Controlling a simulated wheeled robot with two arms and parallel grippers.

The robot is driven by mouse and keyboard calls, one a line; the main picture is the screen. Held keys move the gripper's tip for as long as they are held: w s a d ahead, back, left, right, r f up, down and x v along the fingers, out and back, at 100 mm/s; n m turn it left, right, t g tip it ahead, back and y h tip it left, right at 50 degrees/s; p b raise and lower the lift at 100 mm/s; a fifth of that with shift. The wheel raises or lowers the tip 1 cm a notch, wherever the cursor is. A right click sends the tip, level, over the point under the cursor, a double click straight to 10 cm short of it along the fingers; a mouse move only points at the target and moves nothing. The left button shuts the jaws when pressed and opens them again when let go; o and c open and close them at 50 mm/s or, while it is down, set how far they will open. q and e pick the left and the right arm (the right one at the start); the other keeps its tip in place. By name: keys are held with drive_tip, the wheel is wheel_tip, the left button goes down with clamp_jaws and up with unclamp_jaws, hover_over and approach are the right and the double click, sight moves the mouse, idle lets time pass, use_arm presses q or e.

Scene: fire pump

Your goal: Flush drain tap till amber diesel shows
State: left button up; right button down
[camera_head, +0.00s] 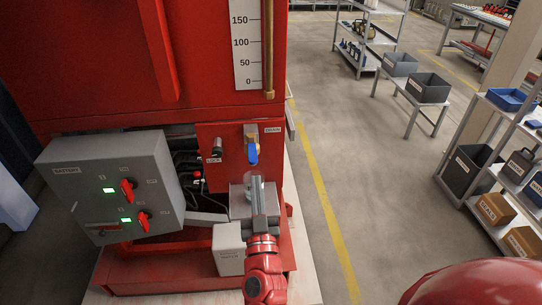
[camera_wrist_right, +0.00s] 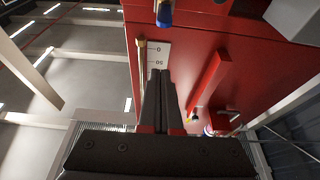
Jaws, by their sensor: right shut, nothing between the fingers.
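The drain tap (camera_head: 250,134) is a brass valve on the red panel under a DRAIN label. Its blue handle (camera_head: 252,153) hangs down. My right gripper (camera_head: 257,188) is shut and empty, just below the tap and apart from the handle, in front of a grey bracket (camera_head: 237,205). A pale, glassy shape shows around the fingertips; I cannot tell it clearly. In the right wrist view the gripper (camera_wrist_right: 160,73) is shut, and the blue handle (camera_wrist_right: 164,15) is at the top edge. No diesel flow is visible. My left gripper is not in view.
A grey control box (camera_head: 112,190) with red switches and green displays stands left. A white box (camera_head: 229,250) sits below the bracket. A brass sight tube (camera_head: 268,50) with scale runs up the red tank. Shelves (camera_head: 500,160) stand right; the floor (camera_head: 370,180) between is clear.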

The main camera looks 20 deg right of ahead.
wheel_tip(320, 180, up, 4)
drive_tip(key=p, duration=0.3)
hover_over(254, 163)
drive_tip(key=s, duration=0.1)
drive_tip(key=f, duration=0.3)
drive_tip(key=shift+w+a, duration=0.15)
drive_tip(key=shift+a, duration=0.05)
drive_tip(key=shift+f, duration=0.85)
